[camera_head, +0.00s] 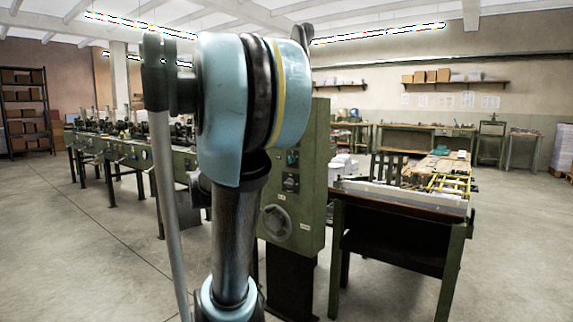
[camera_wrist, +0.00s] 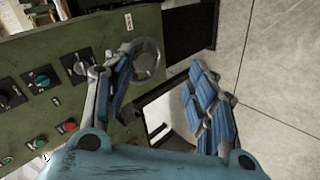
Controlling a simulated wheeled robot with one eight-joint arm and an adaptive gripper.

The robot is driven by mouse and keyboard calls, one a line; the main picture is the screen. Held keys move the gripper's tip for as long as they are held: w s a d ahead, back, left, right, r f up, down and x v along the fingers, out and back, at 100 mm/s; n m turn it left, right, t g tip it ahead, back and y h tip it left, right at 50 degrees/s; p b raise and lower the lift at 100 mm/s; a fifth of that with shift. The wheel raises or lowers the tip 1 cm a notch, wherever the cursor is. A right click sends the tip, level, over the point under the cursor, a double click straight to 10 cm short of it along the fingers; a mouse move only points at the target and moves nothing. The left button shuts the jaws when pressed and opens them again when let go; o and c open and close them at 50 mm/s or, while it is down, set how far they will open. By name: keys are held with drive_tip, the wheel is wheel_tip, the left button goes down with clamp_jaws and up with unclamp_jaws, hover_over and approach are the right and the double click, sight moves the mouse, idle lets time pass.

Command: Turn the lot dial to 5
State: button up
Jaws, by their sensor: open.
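A round grey dial (camera_head: 277,223) sits low on the front of a green control cabinet (camera_head: 312,170) in the head view; I take it as the lot dial. It also shows in the wrist view (camera_wrist: 149,58), just beyond my left finger, which partly covers its left side. Its markings and setting are too small to read. My gripper (camera_wrist: 160,78) is open, its blue-padded fingers spread wide with nothing between them. The left finger overlaps the dial in the picture; I cannot tell if it touches. The gripper itself is hidden in the head view, where my arm stands in front.
A green-legged table (camera_head: 400,205) stands right of the cabinet. A long machine line (camera_head: 120,150) runs behind at left.

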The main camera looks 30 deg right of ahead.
drive_tip(key=w+d+r+n+t+h, duration=0.1)
drive_tip(key=w+d+r+n+h, duration=0.1)
drive_tip(key=w+d+r+h, duration=0.35)
drive_tip(key=w+d+r+n+t+h, duration=0.1)
drive_tip(key=w+d+r+n+h, duration=0.1)
drive_tip(key=w+d+r, duration=0.65)
approach(289, 160)
drive_tip(key=shift+n+t+h, duration=0.25)
drive_tip(key=shift+n+t, duration=0.05)
drive_tip(key=x, duration=0.8)
drive_tip(key=shift+d+f, duration=0.35)
drive_tip(key=shift+d, duration=0.1)
drive_tip(key=shift+c, duration=0.2)
drive_tip(key=c, duration=1)
